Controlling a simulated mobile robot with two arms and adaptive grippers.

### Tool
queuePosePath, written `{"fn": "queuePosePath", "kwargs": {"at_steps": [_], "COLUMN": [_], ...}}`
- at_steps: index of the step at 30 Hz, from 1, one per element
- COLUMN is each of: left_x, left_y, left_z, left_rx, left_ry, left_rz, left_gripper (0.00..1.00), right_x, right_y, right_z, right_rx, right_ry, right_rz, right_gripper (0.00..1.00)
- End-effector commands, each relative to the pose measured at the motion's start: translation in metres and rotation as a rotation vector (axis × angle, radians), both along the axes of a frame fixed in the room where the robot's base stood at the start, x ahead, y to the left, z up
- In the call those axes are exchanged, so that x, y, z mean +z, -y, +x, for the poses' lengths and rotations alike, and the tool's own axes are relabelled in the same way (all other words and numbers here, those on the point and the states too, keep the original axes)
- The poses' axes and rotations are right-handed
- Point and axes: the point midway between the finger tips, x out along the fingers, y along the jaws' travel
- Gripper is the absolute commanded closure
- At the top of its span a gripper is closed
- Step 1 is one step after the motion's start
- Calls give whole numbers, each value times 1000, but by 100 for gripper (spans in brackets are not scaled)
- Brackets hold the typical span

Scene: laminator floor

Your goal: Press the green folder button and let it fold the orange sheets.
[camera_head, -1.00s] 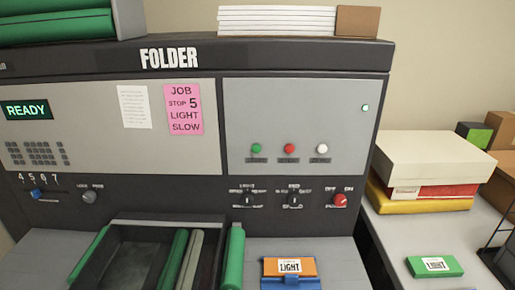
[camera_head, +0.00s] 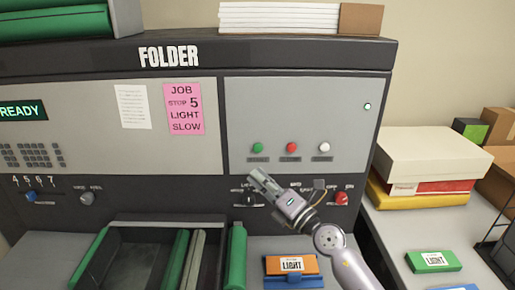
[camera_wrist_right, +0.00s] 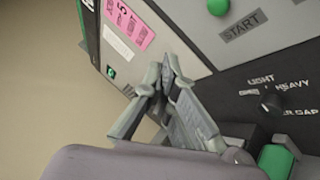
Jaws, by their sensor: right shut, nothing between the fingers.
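The green button (camera_head: 258,148) is on the grey upper panel of the folder, left of a red button (camera_head: 291,147) and a white button (camera_head: 324,147). In the right wrist view the green button (camera_wrist_right: 218,6) shows at the top edge above the word START. My right gripper (camera_head: 256,174) is shut and empty, just below the green button in the head view and apart from it in the wrist view. The orange pack (camera_head: 305,264) labelled LIGHT sits at the folder's front with a blue part below it. My left gripper is not in view.
The display (camera_head: 22,110) reads READY. A pink note (camera_head: 184,109) reads JOB STOP 5 LIGHT SLOW. Knobs and a red switch (camera_head: 342,199) sit below the buttons, close to my right arm. Boxes (camera_head: 430,155) and a green pack (camera_head: 433,261) stand on the right-hand table.

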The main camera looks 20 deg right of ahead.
Motion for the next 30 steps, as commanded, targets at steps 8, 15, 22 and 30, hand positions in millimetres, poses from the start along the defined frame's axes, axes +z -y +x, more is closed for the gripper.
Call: {"fn": "queuePosePath", "kwargs": {"at_steps": [8, 15, 22, 30], "left_x": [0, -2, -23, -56], "left_y": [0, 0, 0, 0], "left_z": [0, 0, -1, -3], "left_rx": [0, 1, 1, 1], "left_ry": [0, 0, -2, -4], "left_rz": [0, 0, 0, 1], "left_gripper": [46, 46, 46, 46], "right_x": [-1, -2, -5, -5], "right_y": [-2, -2, 5, 15], "right_z": [3, 5, 27, 63], "right_rx": [10, 10, 8, 9], "right_ry": [1, 2, 4, 4], "right_rz": [-55, -52, -51, -50], "right_gripper": [100, 100, 100, 100]}}
